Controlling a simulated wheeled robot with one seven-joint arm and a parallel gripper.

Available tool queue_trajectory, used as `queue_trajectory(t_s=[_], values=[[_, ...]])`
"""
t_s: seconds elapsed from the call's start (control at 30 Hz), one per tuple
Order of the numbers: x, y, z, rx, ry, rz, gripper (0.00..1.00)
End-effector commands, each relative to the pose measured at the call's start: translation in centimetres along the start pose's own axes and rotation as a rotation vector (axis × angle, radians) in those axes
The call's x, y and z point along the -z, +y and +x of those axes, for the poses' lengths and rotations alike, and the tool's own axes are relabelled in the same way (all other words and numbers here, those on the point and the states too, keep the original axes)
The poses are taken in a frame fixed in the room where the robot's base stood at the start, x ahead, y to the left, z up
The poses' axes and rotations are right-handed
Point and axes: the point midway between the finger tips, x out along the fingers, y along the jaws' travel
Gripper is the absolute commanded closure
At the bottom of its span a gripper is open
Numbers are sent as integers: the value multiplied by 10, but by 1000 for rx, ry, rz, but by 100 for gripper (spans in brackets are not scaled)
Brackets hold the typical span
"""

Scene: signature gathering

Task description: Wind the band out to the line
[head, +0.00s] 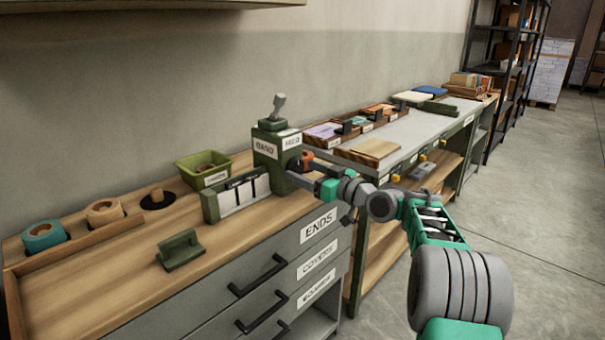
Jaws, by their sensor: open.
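A green box (276,148) labelled BAND on one face, with a second label that looks like FEED on the other, stands on the wooden counter. A grey lever (279,105) sticks up from its top. Left of the box is a low green holder (212,209) with a white face (240,199) and dark vertical marks. I cannot tell which mark is the line or how far any band reaches. My gripper (297,172) is open at the right side of the box, close to an orange round part (307,158). Whether it touches anything is hidden.
Tape rolls, one teal (43,236) and one tan (104,212), sit at the left in a wooden rack. A green bin (203,169) and a small green stand (180,250) are also on the counter. Drawers labelled ENDS (318,226) and others are below. A second bench (415,124) extends right.

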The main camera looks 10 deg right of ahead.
Motion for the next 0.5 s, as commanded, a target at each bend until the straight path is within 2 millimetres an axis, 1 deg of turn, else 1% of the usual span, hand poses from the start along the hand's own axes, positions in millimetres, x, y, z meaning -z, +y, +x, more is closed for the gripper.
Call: queue_trajectory(t_s=[0.03, 0.1, 0.33, 0.37, 0.5], values=[[0, -1, 6, 2, 1, 0, 27], [0, -1, 10, 1, 0, 1, 27], [0, 0, 12, 0, 0, 1, 27], [0, 0, 11, 0, -1, 1, 28], [0, 0, 11, 0, -1, 1, 40]])
